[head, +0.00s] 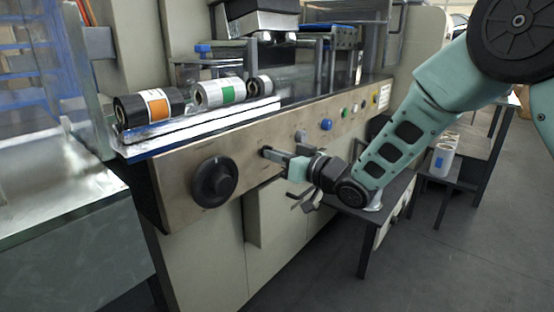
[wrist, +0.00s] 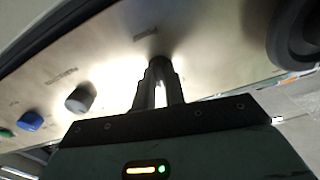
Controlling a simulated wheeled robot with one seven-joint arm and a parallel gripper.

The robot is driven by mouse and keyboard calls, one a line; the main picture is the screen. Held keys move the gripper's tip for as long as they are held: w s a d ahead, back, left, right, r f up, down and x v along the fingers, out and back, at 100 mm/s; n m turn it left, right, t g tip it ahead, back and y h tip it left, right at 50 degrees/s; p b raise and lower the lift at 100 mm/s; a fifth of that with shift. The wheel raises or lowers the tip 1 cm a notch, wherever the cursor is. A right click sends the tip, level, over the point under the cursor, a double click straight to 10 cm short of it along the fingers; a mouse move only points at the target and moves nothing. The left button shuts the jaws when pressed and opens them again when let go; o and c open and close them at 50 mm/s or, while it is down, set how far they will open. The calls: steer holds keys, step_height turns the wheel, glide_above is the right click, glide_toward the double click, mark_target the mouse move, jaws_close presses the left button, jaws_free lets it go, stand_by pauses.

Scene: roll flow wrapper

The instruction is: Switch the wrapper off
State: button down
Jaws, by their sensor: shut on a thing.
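The wrapper (head: 190,160) is a large beige machine with a metal control panel along its front. My gripper (head: 272,154) reaches the panel from the right, between the big black dial (head: 214,182) and a grey knob (head: 301,135). In the wrist view my gripper (wrist: 160,82) has its fingers close together against the panel, shut on a small dark switch (wrist: 159,62). The fingers hide most of this switch, so its setting cannot be read. The grey knob (wrist: 80,97) also shows in the wrist view.
A blue button (head: 326,125), a green button (head: 346,112) and other small controls line the panel to the right. Several film rolls (head: 150,108) lie above the panel at the left. A dark side table (head: 375,208) stands below my forearm.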

steer(key=shift+f+n+b, duration=0.1)
steer(key=shift+n+b, duration=1.85)
steer(key=shift+n, duration=1.95)
steer(key=c, duration=1.5)
jaws_free()
steer(key=shift+o, duration=0.2)
steer(key=shift+d, duration=0.1)
steer(key=p+v, duration=0.3)
steer(key=v, duration=1.4)
steer(key=shift+s+p, duration=0.2)
steer(key=shift+p, duration=0.1)
steer(key=shift+d, duration=0.1)
